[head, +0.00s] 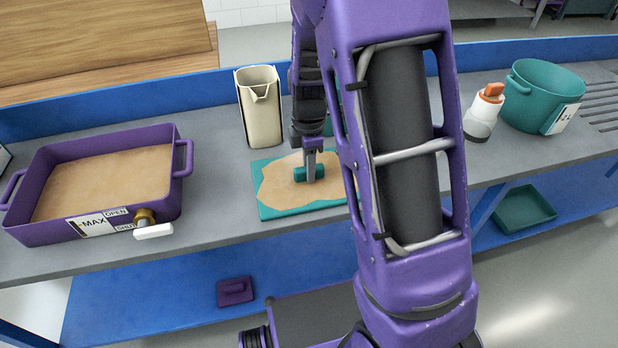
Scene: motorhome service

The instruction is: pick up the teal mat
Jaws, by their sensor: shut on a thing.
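The teal mat (290,211) lies on the grey worktop in the middle of the head view. A tan, irregular patch (279,186) covers most of its top, and a small teal block-like handle (300,174) stands up from it. My gripper (311,176) points down over the mat and is shut on this handle. The mat looks flat on the worktop; I cannot tell whether it is lifted at all. My purple arm hides the mat's right part.
A purple tray (187,160) with tan contents and a tap stands left. A cream jug (259,110) stands behind the mat. A white bottle with an orange top (482,114) and a teal pot (540,98) stand right. A purple piece (235,291) lies on the blue lower shelf.

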